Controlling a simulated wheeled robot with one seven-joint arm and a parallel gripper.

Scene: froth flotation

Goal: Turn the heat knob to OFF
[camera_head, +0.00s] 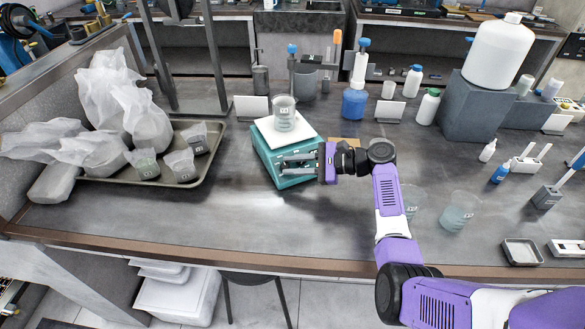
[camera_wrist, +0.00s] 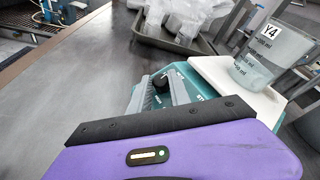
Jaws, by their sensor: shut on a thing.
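The teal hot plate (camera_head: 262,160) stands on the bench with a white top plate (camera_head: 302,132). A beaker (camera_head: 284,112) of liquid stands on that top; it also shows in the wrist view (camera_wrist: 275,62), labelled Y4. My gripper (camera_head: 284,164) reaches in from the right along the front of the hot plate. In the wrist view its grey fingers (camera_wrist: 158,82) are closed on a black knob (camera_wrist: 160,80) on the teal front panel. White lettering sits beside the knob, too small to read surely. The knob's pointer and setting cannot be made out.
A blue-based bottle (camera_head: 354,102) stands behind, and a clear beaker (camera_head: 456,213) stands right of my arm. The bench front between tray and arm is clear.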

